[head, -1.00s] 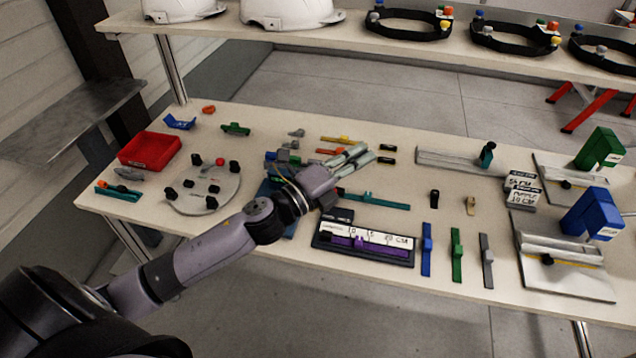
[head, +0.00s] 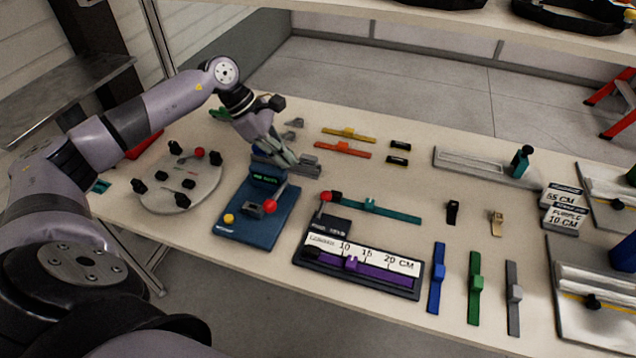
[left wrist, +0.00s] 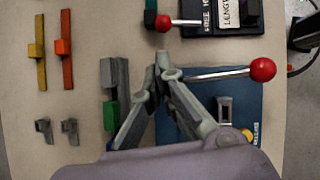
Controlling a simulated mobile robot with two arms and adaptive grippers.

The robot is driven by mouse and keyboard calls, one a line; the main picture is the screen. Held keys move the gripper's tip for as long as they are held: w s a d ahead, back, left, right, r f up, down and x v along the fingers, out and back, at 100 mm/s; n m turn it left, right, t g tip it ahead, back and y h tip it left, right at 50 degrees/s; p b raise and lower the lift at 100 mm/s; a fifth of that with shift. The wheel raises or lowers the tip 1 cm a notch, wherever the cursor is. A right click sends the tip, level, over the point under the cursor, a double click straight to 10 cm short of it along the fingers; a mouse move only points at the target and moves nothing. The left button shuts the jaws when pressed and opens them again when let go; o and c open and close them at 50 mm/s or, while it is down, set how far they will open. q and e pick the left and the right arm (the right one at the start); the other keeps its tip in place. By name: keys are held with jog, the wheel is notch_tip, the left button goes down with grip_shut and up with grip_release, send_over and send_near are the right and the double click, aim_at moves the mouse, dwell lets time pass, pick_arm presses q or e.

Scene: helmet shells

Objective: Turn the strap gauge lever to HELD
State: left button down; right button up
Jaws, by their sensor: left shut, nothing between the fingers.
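The strap gauge (head: 408,288) is a black unit at the table's front, with a ruler marked in CM and a purple strap (head: 375,270) in it. Its short red-balled lever (head: 325,197) stands at its back left corner. In the left wrist view this red ball (left wrist: 163,23) is at the top, beside a label that seems to read FREE. My left gripper (head: 305,165) is shut and empty, pointing down behind the blue unit, apart from the strap gauge lever. Its fingertips also show in the left wrist view (left wrist: 163,62). My right gripper is out of view.
A blue unit (head: 232,205) with a longer red-balled lever (head: 271,205) stands left of the gauge, close to my gripper. A grey block (head: 300,170) lies by the fingers. A teal strap (head: 385,211) lies behind the gauge; blue, green and grey straps lie right.

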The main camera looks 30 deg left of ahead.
aim_at(322, 205)
pick_arm(q)
jog(key=shift+s+r, duration=0.25)
jog(key=shift+s, duration=0.25)
jog(key=shift+w+f, duration=0.1)
jog(key=shift+w+d+f, duration=0.1)
jog(key=shift+d+f, duration=0.05)
jog(key=shift+f, duration=0.05)
jog(key=p+x, duration=0.1)
jog(key=x, duration=0.2)
jog(key=shift+d+f, duration=0.25)
jog(key=shift+f, duration=0.05)
jog(key=p+x, duration=0.1)
jog(key=x, duration=0.4)
jog(key=shift+w+a, duration=0.1)
jog(key=shift+w, duration=0.05)
jog(key=shift+f, duration=0.35)
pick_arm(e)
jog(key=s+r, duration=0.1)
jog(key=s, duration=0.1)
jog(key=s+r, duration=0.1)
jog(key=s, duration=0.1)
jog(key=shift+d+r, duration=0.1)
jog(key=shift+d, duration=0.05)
